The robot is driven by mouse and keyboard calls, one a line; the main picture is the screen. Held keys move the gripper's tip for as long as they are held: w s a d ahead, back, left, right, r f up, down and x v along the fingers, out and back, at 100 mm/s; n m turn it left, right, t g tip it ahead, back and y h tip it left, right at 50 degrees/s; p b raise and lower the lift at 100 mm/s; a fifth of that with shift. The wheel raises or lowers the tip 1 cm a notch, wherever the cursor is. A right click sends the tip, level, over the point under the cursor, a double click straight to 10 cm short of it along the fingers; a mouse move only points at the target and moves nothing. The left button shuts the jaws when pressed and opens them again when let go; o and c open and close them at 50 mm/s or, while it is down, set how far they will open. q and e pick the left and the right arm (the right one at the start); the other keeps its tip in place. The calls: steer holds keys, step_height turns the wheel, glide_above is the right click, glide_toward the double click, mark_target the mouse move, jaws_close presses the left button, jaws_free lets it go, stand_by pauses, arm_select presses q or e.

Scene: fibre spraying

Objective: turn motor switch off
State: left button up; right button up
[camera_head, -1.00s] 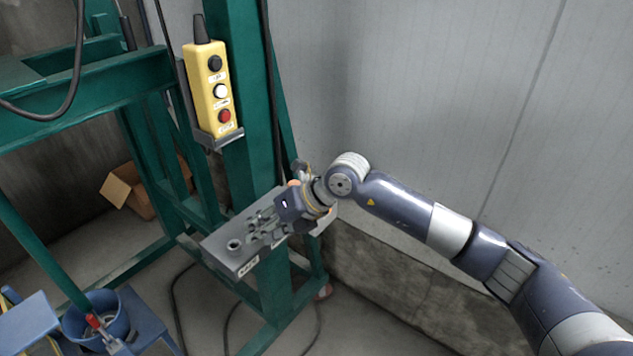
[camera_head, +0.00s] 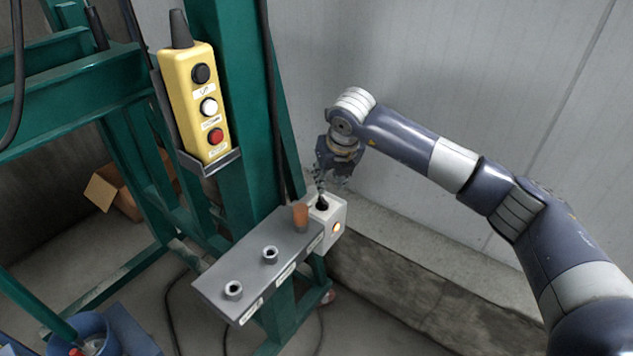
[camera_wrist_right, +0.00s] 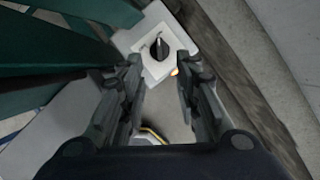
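The motor switch is a black rotary knob (camera_wrist_right: 158,48) on a light grey box (camera_head: 337,230) at the right end of a grey shelf. It also shows in the head view (camera_head: 322,205), just below my right gripper. My right gripper (camera_head: 321,190) points down over the box. In the wrist view the fingers (camera_wrist_right: 160,80) are spread apart, with the knob ahead between and beyond their tips. Nothing is held. I cannot tell from the head view whether a fingertip touches the knob. An orange-yellow lamp (camera_head: 336,227) shows on the box's front face. My left gripper is not in view.
The grey shelf (camera_head: 222,272) carries two metal sockets and an orange-brown cylinder (camera_head: 300,216) close to the switch box. A green post (camera_head: 236,110) and yellow button pendant (camera_head: 192,105) stand left. A grey wall and concrete ledge (camera_head: 400,270) lie behind and right.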

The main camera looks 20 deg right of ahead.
steer(key=p, duration=0.2)
glide_above(322, 199)
steer(key=s, duration=0.2)
step_height(322, 199, down, 6)
steer(key=shift+s+d, duration=0.1)
steer(key=shift+s, duration=0.05)
steer(key=x, duration=0.2)
steer(key=shift+w+f, duration=0.25)
steer(key=shift+w, duration=0.05)
steer(key=shift+w+f, duration=0.2)
steer(key=shift+f, duration=0.45)
steer(key=shift+w, duration=0.1)
jaws_close()
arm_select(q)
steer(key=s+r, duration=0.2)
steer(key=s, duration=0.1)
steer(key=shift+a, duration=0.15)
